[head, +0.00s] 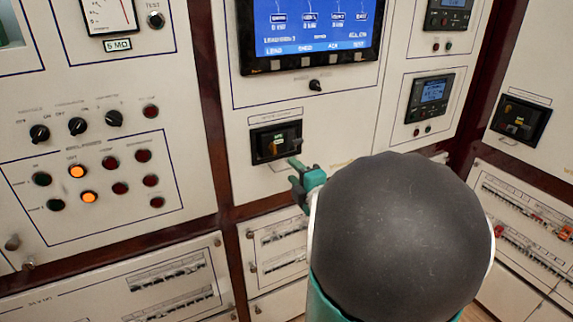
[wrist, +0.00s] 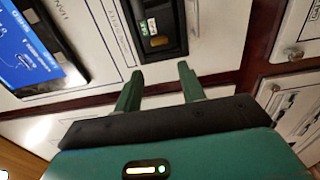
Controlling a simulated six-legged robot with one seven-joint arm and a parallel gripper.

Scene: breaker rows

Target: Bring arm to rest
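My gripper (head: 294,172) is at the end of my arm, just below and to the right of a black breaker switch (head: 276,142) set in the middle cabinet panel. In the wrist view my gripper (wrist: 160,68) has its two green fingers apart with nothing between them. The black switch also shows in the wrist view (wrist: 158,28), beyond the fingertips and apart from them as far as I can tell. My arm's large dark rounded joint hides part of the panels at the lower right of the head view.
A blue display screen (head: 310,28) sits above the switch. Left panel has knobs and lit orange lamps (head: 77,171). Another black breaker switch (head: 520,119) is at the right. Lower panels carry rows of small breakers (head: 170,275). The cabinet fronts stand close around my gripper.

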